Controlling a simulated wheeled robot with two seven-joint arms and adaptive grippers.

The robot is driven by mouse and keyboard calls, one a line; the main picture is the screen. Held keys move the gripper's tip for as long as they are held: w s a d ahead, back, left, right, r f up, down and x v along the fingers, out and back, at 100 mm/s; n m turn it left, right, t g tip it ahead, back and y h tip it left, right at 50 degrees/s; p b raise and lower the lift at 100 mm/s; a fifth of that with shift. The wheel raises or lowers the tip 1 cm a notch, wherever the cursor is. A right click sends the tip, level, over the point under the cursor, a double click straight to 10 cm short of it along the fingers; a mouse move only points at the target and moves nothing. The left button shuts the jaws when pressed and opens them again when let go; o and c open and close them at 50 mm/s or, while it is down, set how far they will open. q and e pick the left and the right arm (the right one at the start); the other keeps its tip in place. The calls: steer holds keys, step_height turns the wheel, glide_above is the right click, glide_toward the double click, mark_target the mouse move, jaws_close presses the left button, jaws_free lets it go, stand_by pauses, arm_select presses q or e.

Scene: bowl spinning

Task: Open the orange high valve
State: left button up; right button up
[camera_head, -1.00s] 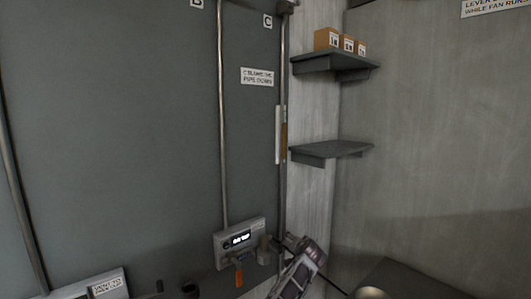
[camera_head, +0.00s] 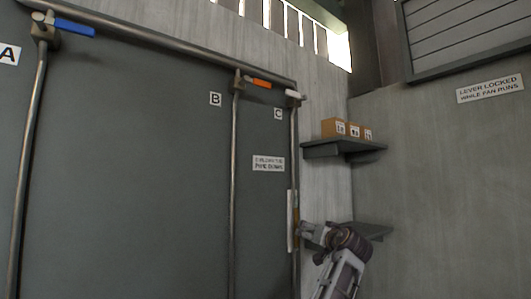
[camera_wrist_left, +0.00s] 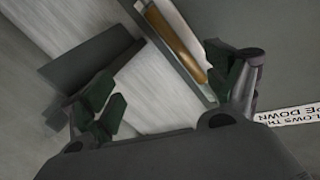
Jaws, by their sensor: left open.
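The orange high valve handle (camera_head: 260,83) sits near the top of pipe B (camera_head: 233,190), just under the thick horizontal pipe. It points right and slightly down. My left gripper (camera_head: 306,231) is well below it and to its right, by the white holder with a brown strip (camera_head: 292,222) on the pipe under C. In the left wrist view my left gripper (camera_wrist_left: 165,92) has its dark green fingers spread, with nothing between them. The holder (camera_wrist_left: 172,32) shows beyond the fingers; I cannot tell whether they touch it. The right gripper is not in view.
A blue handle (camera_head: 70,26) is at the upper left near label A. A white handle end (camera_head: 293,94) tops the pipe under C. Two dark shelves (camera_head: 345,146) project at the right, the upper one holding small boxes (camera_head: 340,127). Open space lies before the grey panel.

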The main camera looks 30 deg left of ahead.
arm_select(q)
steer(key=s+r+n+y, duration=0.2)
steer(key=s+r, duration=0.2)
steer(key=r, duration=0.6)
steer(key=s+r+n+y, duration=0.1)
steer(key=s+r+n, duration=0.15)
steer(key=r, duration=0.65)
steer(key=s+r+n+y, duration=0.15)
steer(key=s+r, duration=0.25)
steer(key=r, duration=0.6)
steer(key=n+g+y, duration=0.3)
steer(key=y, duration=0.2)
glide_toward(262, 84)
steer(key=s+d, duration=0.1)
steer(key=d, duration=0.3)
steer(key=shift+s+d+p, duration=0.1)
steer(key=shift+s+p, duration=0.05)
steer(key=shift+p, duration=0.15)
steer(key=shift+f+h, duration=0.1)
steer(key=shift+h, duration=0.15)
steer(key=p+x, duration=0.4)
steer(key=x, duration=1)
steer(key=shift+p, duration=0.4)
